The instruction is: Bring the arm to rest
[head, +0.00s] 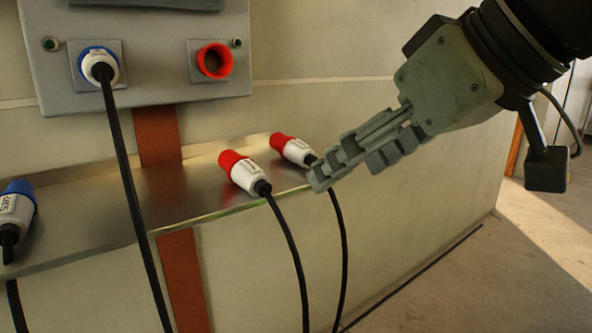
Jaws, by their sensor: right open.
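My right gripper (340,165) comes in from the upper right and points down to the left. Its jaws are open and hold nothing that I can see. Its fingertips are in front of the cable end of a red and white plug (291,149) on the metal shelf; I cannot tell whether they touch. A second red and white plug (244,173) lies on the shelf to the left of the fingertips. My left gripper does not show.
A grey socket panel (150,65) holds a seated blue and white plug (99,66) and an empty red socket (214,61). Another blue plug (16,208) lies at the left of the shelf (105,212). Black cables hang over the shelf's front edge. Floor at right is open.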

